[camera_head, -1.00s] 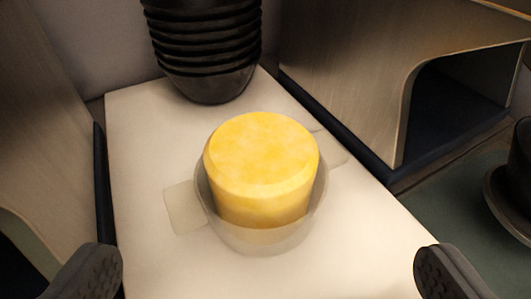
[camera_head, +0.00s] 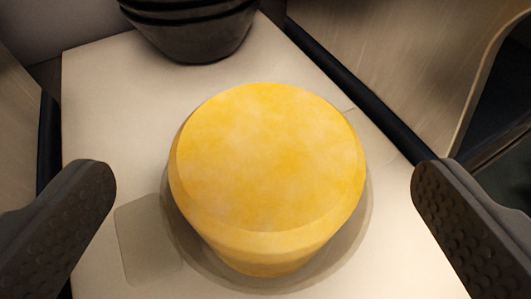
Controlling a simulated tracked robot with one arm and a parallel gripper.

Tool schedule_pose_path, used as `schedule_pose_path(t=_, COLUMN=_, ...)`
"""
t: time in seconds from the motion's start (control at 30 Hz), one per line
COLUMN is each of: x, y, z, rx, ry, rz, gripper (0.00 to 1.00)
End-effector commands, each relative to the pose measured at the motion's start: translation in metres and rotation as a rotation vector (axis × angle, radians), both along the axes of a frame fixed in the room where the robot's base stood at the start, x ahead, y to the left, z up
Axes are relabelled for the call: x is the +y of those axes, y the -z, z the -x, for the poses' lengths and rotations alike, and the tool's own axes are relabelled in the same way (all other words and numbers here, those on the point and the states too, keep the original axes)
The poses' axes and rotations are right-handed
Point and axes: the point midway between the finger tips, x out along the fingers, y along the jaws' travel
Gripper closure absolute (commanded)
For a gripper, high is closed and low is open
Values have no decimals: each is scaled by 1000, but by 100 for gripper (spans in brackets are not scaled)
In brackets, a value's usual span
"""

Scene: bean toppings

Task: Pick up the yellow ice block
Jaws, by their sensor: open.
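The yellow ice block (camera_head: 268,165) is a short round cylinder with a mottled top. It sits in a clear, shallow round holder (camera_head: 190,262) with a flat tab on its left, on a white board. My gripper (camera_head: 264,200) is open, with one dark textured finger on the left of the block and one on the right. Neither finger touches the block; a gap shows on each side. The lower part of the block is partly hidden by its own top and the holder.
A stack of black bowls (camera_head: 195,30) stands behind the block on the white board (camera_head: 95,130). Wooden panels with dark edges (camera_head: 385,55) flank the board on the left and right. The board's surface around the holder is clear.

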Motion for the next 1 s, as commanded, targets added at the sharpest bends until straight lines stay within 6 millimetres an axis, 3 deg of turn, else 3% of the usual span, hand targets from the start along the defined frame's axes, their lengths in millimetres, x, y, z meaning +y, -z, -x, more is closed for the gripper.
schedule_pose_path(t=0.27, x=-1, y=7, z=-10, rx=2, ry=0, rz=0, gripper=0)
schedule_pose_path(t=0.7, x=-5, y=23, z=-45, rx=1, ry=0, rz=0, gripper=0)
schedule_pose_path(t=0.97, x=-5, y=25, z=-46, rx=1, ry=1, rz=0, gripper=0)
schedule_pose_path(t=1.0, x=-5, y=25, z=-46, rx=1, ry=1, rz=0, gripper=8)
